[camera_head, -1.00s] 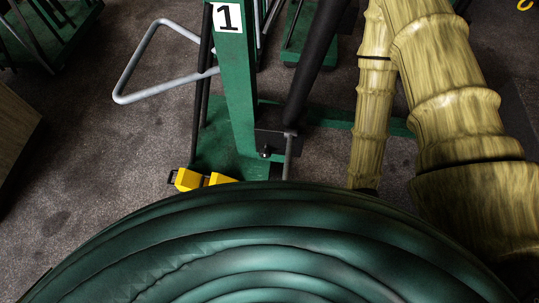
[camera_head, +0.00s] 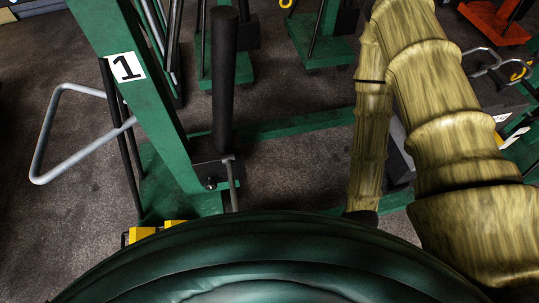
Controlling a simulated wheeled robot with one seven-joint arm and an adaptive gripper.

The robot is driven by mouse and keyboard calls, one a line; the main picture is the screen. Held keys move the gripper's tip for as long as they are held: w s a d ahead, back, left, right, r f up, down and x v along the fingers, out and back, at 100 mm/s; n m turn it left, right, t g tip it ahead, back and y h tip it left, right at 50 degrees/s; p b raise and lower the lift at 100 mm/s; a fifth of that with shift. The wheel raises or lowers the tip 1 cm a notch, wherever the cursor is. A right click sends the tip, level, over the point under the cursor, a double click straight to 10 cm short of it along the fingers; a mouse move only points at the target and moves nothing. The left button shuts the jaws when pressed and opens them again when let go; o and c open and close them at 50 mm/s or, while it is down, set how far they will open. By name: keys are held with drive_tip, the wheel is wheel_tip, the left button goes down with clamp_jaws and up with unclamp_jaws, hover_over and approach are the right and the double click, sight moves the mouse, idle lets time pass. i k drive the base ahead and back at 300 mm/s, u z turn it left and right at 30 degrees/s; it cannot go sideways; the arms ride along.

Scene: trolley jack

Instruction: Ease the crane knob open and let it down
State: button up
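The crane is a green steel frame with a leaning post (camera_head: 150,110) that bears a white label with a black "1" (camera_head: 126,67). A thick black cylinder (camera_head: 224,85) stands beside the post, rising from a dark bracket with a thin grey rod (camera_head: 231,185) at its foot. I cannot make out a release knob for certain; the lower front of the crane is cut off by my own green ribbed body. My bamboo-textured arm comes down at the right of the picture, apart from the post. My gripper is not in view.
A bent grey handle (camera_head: 75,165) sticks out left of the post. A green leg (camera_head: 290,128) runs along the floor to the right, behind my arm. Yellow blocks (camera_head: 146,233) sit at the crane's base. Other green frames and an orange one (camera_head: 497,20) stand behind. Dark floor is open at the left.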

sight(211, 184)
drive_tip(key=z, duration=0.7)
drive_tip(key=k, duration=0.7)
drive_tip(key=u, duration=0.5)
